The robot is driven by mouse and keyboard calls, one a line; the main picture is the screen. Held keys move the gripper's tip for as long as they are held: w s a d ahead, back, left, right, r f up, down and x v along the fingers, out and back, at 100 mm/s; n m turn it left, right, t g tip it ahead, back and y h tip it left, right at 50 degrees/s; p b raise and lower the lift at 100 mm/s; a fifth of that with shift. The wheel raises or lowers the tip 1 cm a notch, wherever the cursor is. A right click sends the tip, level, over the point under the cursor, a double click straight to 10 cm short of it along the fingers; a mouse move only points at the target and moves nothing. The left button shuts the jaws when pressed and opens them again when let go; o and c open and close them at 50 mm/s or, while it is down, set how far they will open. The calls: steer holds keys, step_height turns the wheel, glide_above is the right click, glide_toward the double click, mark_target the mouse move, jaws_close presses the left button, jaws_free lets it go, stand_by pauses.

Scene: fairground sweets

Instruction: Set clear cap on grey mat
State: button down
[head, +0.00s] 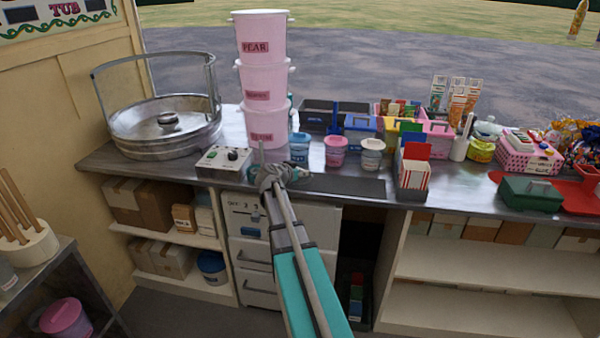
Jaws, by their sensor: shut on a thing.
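My gripper (298,174) is over the counter's front edge, left of the grey mat and just in front of the blue tub. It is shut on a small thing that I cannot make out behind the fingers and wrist. I cannot pick out the clear cap for certain anywhere in this view. The grey mat (350,186) is a dark flat strip at the front of the counter, and its visible part is bare.
A blue tub (299,148), a pink tub (335,151) and a pale-topped tub (372,154) stand behind the mat. A red-striped carton (413,172) stands right of the mat.

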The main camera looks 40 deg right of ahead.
steer(key=shift+c, duration=1.1)
jaws_free()
steer(key=shift+r, duration=0.15)
steer(key=shift+s+a+r+p, duration=0.15)
steer(key=shift+a+p, duration=0.1)
steer(key=shift+p, duration=0.15)
steer(key=p+v, duration=0.4)
steer(key=v, duration=0.7)
steer(key=shift+a, duration=0.2)
steer(key=shift+a, duration=0.1)
steer(key=s+a+f+n+g+y, duration=0.1)
steer(key=s+a+f+n+y, duration=0.2)
steer(key=a, duration=0.8)
steer(key=s+a+f+n+g+y, duration=0.2)
steer(key=s+a+f+n+y, duration=0.2)
steer(key=a, duration=0.6)
steer(key=s+a+f+n+g+y, duration=0.1)
steer(key=s+a+f+n+y, duration=0.3)
steer(key=a, duration=0.7)
steer(key=s+n+y, duration=0.1)
steer(key=s+n, duration=0.1)
steer(key=n, duration=0.1)
steer(key=shift+s+a+f+y, duration=0.2)
steer(key=shift+a+f+y, duration=0.05)
steer(key=shift+a+y, duration=0.15)
